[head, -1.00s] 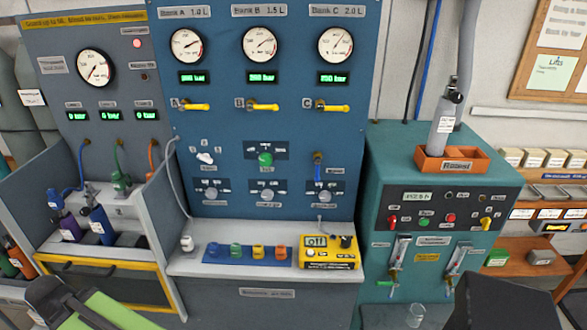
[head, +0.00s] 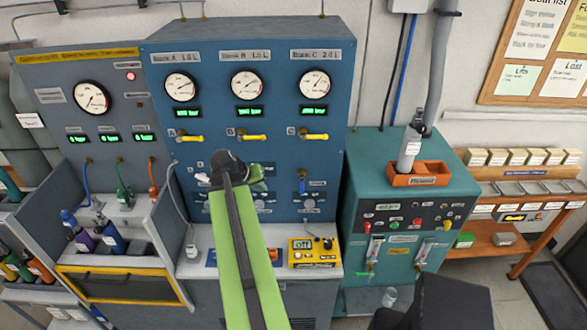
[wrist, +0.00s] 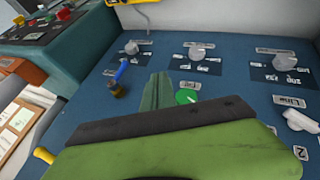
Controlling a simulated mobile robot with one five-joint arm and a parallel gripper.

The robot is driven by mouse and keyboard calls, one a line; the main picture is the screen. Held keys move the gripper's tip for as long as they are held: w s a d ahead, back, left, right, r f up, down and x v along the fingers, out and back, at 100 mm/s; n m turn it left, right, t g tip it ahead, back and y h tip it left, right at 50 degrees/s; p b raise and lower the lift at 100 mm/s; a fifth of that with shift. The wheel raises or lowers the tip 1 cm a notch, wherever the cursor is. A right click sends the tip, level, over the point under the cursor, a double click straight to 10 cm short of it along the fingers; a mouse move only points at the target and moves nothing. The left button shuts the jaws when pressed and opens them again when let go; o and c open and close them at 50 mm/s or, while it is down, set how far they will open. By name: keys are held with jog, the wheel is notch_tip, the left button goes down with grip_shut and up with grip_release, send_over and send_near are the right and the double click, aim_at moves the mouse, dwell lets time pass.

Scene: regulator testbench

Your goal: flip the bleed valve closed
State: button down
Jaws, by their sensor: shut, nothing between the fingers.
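A valve with a blue lever (head: 302,187) and a brass body sits on the lower right of the blue panel (head: 225,150), under the Bank C gauge. Its lever hangs down in the head view. I take it as the bleed valve, but its label is not readable. In the wrist view, which is turned over, the blue lever (wrist: 122,70) points up from its brass body, left of my gripper. My gripper (head: 258,178) is shut and empty in front of the middle of the panel, left of the valve and apart from it. My arm hides part of the panel.
Grey knobs (wrist: 196,50) line the panel nearby. A white-handled valve (wrist: 300,120) is on the other side. A yellow meter (head: 314,252) stands on the bench below. Yellow handles (head: 313,137) are above.

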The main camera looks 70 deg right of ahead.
aim_at(302, 186)
jog(key=shift+m, duration=0.3)
jog(key=s, duration=0.1)
jog(key=s+d+r, duration=0.1)
jog(key=s+d, duration=0.1)
jog(key=shift+s+d+r, duration=0.1)
jog(key=shift+r, duration=0.2)
jog(key=s+d+f+b, duration=0.5)
jog(key=d+f+b, duration=0.2)
jog(key=f, duration=0.1)
jog(key=shift+d+b, duration=0.4)
jog(key=shift+s, duration=0.15)
